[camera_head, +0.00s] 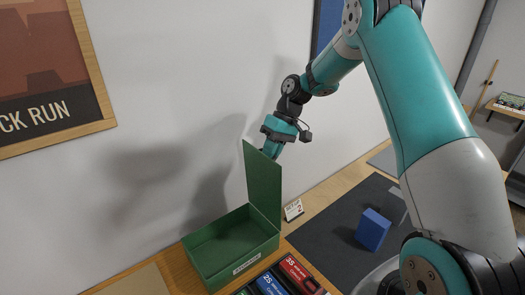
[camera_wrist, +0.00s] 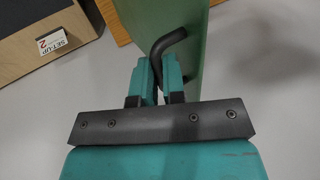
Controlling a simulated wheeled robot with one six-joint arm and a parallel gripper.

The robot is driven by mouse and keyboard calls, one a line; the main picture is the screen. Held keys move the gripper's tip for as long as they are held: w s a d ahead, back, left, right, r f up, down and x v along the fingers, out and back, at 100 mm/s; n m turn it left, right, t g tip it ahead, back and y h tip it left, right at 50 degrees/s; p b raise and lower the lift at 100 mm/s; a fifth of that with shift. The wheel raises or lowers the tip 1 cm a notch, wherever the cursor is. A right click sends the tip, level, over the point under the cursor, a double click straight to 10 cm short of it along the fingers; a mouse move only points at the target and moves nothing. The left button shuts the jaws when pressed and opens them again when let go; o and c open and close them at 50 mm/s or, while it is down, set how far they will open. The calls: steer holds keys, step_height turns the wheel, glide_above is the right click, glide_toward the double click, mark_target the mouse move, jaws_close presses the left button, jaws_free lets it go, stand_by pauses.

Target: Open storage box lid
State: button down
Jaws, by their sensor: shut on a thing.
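The green storage box (camera_head: 206,262) stands on the wooden bench against the wall, and its inside looks empty. Its green lid (camera_head: 263,187) stands upright at the box's right side; part of the lid also shows in the wrist view (camera_wrist: 185,65). A black curved handle (camera_wrist: 170,38) is on the lid. My gripper (camera_head: 270,150) is at the top edge of the lid. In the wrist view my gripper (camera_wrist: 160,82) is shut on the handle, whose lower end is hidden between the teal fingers.
Battery packs (camera_head: 275,280) lie in front of the box. A blue block (camera_head: 372,230) sits on a dark mat (camera_head: 335,225) to the right. A small "SET-UP 2" card (camera_head: 293,210) stands beside the box. The wall is close behind the box.

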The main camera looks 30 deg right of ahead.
steer(key=shift+s+d+f, duration=0.15)
steer(key=shift+s+f, duration=0.1)
steer(key=shift+f, duration=0.2)
steer(key=c, duration=1.2)
jaws_free()
steer(key=shift+w+r, duration=0.1)
steer(key=shift+r, duration=0.05)
steer(key=shift+r, duration=0.1)
steer(key=v, duration=1.2)
steer(key=shift+p, duration=0.4)
steer(key=shift+w+d, duration=0.1)
steer(key=shift+d, duration=0.05)
